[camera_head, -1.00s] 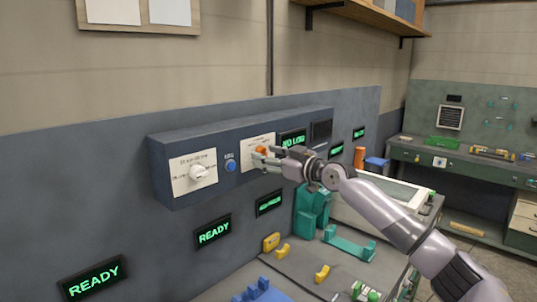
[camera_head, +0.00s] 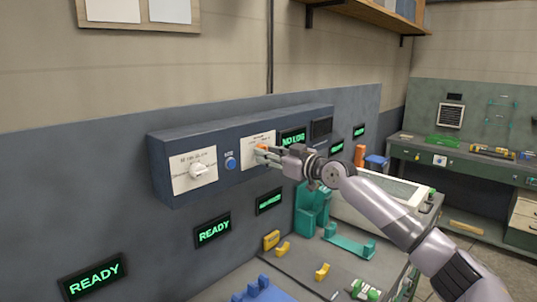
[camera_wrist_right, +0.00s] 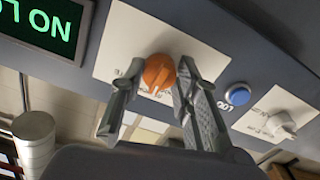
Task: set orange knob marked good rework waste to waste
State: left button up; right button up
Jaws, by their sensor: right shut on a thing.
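The orange knob (camera_wrist_right: 158,73) sits on a white label plate (camera_wrist_right: 125,45) on the grey-blue control box. In the right wrist view my right gripper (camera_wrist_right: 153,82) has one finger on each side of the knob and is shut on it. In the head view only a little of the orange knob (camera_head: 261,147) shows behind the fingers of my right gripper (camera_head: 267,153). The plate's printed words are too small and partly covered to read. The knob's pointer setting cannot be told. My left gripper is not in view.
A white knob (camera_head: 198,170) and a blue button (camera_head: 230,163) are on the same box, left of the orange knob. A "NO LOG" display (camera_head: 292,138) is just right of it. Below are a READY display (camera_head: 213,231) and a bench with yellow and teal holders.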

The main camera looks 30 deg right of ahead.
jog(key=shift+m, duration=0.3)
jog(key=shift+m+p, duration=0.95)
jog(key=shift+m, duration=3.15)
jog(key=o, duration=1.2)
jog(key=shift+c, duration=0.2)
jog(key=v, duration=1.2)
